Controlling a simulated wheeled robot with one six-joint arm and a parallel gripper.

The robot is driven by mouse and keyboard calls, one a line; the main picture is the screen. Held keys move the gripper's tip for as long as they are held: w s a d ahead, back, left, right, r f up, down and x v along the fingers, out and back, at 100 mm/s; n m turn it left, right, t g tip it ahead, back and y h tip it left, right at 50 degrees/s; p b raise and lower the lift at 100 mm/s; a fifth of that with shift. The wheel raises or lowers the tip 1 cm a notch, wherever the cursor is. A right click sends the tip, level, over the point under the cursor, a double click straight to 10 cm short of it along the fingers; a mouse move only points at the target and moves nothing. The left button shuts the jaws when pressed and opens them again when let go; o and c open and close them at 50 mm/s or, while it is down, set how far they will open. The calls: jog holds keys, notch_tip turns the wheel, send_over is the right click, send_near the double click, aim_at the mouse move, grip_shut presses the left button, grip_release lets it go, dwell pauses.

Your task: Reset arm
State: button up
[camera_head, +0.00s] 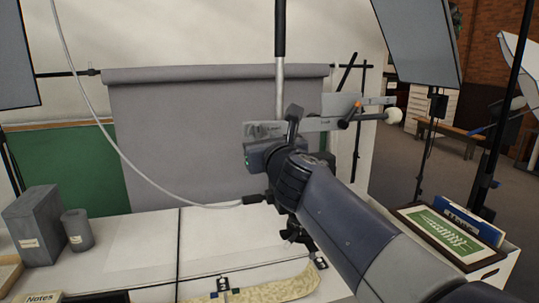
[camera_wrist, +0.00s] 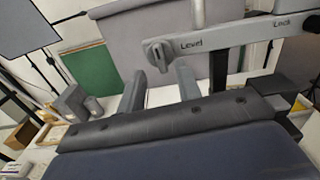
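My arm reaches from the lower right up over the table in the head view, and its end is close to a grey metal bracket (camera_head: 335,122) on a vertical pole. In the wrist view my gripper (camera_wrist: 160,80) shows two grey fingers standing apart with nothing between them. The bracket, a grey bar marked "Level" and "Lock" (camera_wrist: 240,42), lies just beyond and above the fingers. A knob (camera_wrist: 158,54) hangs from the bar near the gap. I cannot tell whether the fingers touch it. In the head view the fingers are mostly hidden behind the arm.
A white table (camera_head: 140,245) holds a grey box (camera_head: 35,228), a grey cylinder (camera_head: 78,230) and a tan strip (camera_head: 270,286). A grey backdrop (camera_head: 200,140) hangs behind. A framed fern picture (camera_head: 440,238) lies at right. A white cable (camera_head: 95,110) and light stands are nearby.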

aim_at(259, 134)
jog(key=x, duration=0.4)
jog(key=shift+w, duration=0.1)
jog(key=shift+n, duration=0.3)
